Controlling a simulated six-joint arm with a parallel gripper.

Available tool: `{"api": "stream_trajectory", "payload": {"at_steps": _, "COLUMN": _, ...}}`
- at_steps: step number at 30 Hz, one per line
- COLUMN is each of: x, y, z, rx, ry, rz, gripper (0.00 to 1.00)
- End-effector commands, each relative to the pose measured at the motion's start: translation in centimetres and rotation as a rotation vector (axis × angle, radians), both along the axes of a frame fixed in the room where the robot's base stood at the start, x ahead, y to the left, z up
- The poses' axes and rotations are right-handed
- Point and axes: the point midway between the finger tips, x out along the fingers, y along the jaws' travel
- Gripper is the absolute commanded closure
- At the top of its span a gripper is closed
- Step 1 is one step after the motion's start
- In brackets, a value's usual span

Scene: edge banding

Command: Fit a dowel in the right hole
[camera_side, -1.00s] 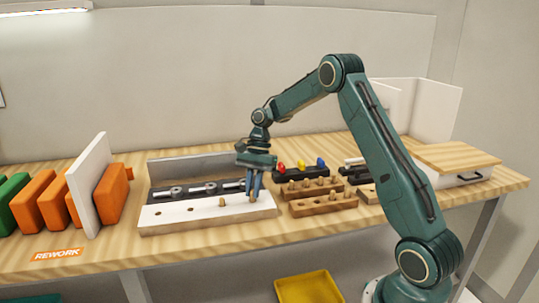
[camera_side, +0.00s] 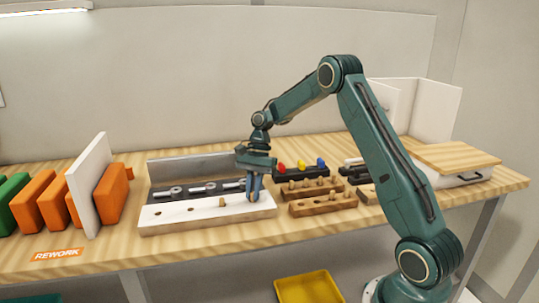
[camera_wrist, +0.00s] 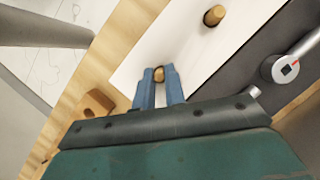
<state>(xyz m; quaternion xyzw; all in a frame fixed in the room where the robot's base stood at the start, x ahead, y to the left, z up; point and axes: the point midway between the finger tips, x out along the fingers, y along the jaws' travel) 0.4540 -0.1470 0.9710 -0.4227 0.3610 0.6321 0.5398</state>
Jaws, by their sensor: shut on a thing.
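The white-faced panel (camera_side: 165,222) lies in the fixture on the bench. Two open holes show in its left half. One wooden dowel (camera_side: 222,202) stands upright right of them and also shows in the wrist view (camera_wrist: 214,16). My gripper (camera_side: 255,198) points down at the panel's right end, its blue fingertips at about the panel's face. In the wrist view my gripper (camera_wrist: 160,78) is shut on a second dowel (camera_wrist: 159,74), of which only the top end shows. The fingers hide the right hole and the dowel's lower end, so I cannot tell how deep it sits.
Metal clamps on a dark bar (camera_side: 195,189) run behind the panel. Wooden dowel racks (camera_side: 323,203) and a dark rack with coloured pieces (camera_side: 300,173) stand to the right. Orange blocks and a white upright board (camera_side: 88,185) stand left. Bench in front is clear.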

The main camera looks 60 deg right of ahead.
Motion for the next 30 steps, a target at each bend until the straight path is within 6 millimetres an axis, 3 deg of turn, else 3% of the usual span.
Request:
{"api": "stream_trajectory", "payload": {"at_steps": 8, "x": 0.0, "y": 0.0, "z": -0.02, "rx": 0.0, "ry": 0.0, "rz": 0.0, "gripper": 1.0}}
{"api": "stream_trajectory", "payload": {"at_steps": 9, "x": 0.0, "y": 0.0, "z": -0.02, "rx": 0.0, "ry": 0.0, "rz": 0.0, "gripper": 0.8}}
{"api": "stream_trajectory", "payload": {"at_steps": 12, "x": -0.01, "y": 0.0, "z": -0.02, "rx": 0.0, "ry": 0.0, "rz": 0.0, "gripper": 0.62}}
{"api": "stream_trajectory", "payload": {"at_steps": 30, "x": 0.04, "y": -0.03, "z": 0.89, "rx": 0.0, "ry": -0.001, "rz": 0.0, "gripper": 0.62}}
